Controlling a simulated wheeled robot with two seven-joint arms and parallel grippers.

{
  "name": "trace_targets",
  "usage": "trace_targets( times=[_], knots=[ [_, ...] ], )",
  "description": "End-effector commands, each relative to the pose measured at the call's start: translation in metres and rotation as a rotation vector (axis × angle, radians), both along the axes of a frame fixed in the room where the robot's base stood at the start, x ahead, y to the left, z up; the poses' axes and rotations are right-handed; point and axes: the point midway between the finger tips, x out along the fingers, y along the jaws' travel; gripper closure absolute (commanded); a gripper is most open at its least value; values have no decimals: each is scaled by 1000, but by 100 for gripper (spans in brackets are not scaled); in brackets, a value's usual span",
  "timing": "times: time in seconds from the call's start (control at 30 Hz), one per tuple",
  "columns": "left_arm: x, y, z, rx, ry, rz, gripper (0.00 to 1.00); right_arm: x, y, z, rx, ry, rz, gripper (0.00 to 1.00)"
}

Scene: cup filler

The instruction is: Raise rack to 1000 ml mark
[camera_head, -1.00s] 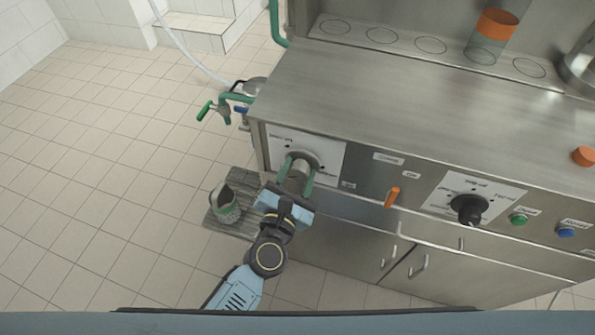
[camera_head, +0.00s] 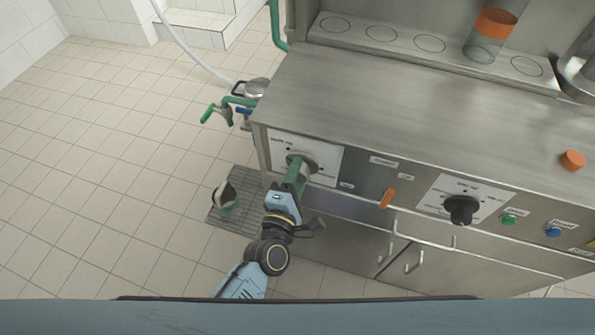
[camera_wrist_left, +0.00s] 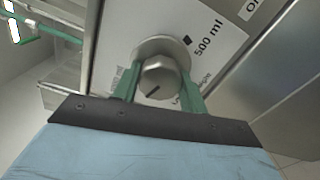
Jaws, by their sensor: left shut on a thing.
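A round metal knob (camera_head: 302,160) sits on a white dial plate (camera_head: 324,155) at the left end of the machine's front. My left gripper (camera_head: 298,172) is shut on this knob, with its green fingers on either side. In the left wrist view the knob (camera_wrist_left: 161,77) shows a dark line on its face, and "500 ml" is printed beside a black square on the plate (camera_wrist_left: 222,22). Other print on the plate is partly hidden by the fingers. I cannot read a 1000 ml mark or make out a rack. My right gripper is not in view.
An orange lever (camera_head: 387,198), a black knob (camera_head: 461,209), a green button (camera_head: 508,219) and a blue button (camera_head: 553,230) are to the right on the panel. A jug (camera_head: 225,196) stands on a floor grate (camera_head: 237,226). The steel counter (camera_head: 400,95) is largely clear.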

Motion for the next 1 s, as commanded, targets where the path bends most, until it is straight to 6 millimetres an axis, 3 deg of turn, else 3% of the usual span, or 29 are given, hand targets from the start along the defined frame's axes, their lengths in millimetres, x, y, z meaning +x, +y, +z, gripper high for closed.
trace_targets(
  times=[0.4,1.0],
  knots=[
    [0,0,1,223,-72,0,80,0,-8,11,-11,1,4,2],
    [0,0,0,270,-87,-1,80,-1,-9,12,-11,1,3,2]
  ],
)
